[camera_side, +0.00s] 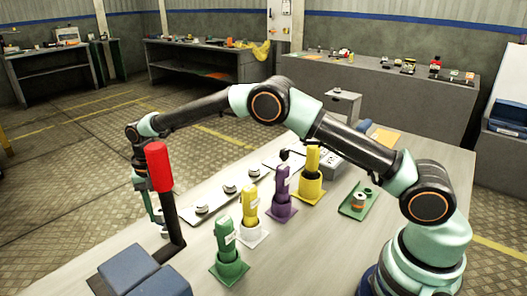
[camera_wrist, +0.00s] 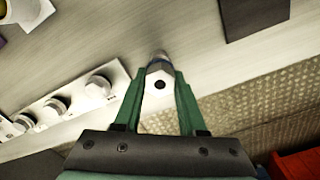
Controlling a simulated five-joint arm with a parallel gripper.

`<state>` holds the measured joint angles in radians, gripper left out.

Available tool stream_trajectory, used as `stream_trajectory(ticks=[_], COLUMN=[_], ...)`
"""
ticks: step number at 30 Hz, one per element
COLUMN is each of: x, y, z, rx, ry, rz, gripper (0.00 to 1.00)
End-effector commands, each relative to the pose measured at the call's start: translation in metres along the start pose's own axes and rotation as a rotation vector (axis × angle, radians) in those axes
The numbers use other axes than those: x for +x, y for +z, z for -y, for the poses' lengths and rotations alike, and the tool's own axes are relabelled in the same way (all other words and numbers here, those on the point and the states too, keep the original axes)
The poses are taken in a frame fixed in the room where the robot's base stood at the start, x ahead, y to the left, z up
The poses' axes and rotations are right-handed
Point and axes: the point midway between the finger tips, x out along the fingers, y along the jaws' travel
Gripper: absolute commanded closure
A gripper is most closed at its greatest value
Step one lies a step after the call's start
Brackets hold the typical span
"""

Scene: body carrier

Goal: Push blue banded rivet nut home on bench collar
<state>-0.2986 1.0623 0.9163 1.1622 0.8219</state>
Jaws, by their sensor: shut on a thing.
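My gripper (camera_wrist: 157,92) is shut on a pale, hex-sided piece (camera_wrist: 158,78) with a dark hole and a grey-blue tip, which seems to be the rivet nut. In the side view my gripper (camera_side: 157,213) points down at the table's left side, partly hidden behind a red-topped post, and the held piece is hard to make out. A pale strip (camera_side: 216,201) with several round white collars (camera_side: 230,186) lies right of my gripper. In the wrist view the collars (camera_wrist: 97,88) are at left, apart from the held piece.
The red cylinder (camera_side: 159,167) on a dark post stands close beside my gripper. Blue blocks (camera_side: 130,268) lie at the front left. Green (camera_side: 229,241), yellow and purple (camera_side: 281,190) upright pieces stand in holders right of the strip. A green tray (camera_side: 352,207) holds small parts.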

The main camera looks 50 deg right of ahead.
Motion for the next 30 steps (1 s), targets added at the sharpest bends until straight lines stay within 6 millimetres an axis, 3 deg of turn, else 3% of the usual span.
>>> stream_trajectory(ticks=[30], x=[0.0096], y=[0.0000], z=[0.0000], rx=[0.000], ry=[0.000], rz=[0.000], gripper=[1.00])
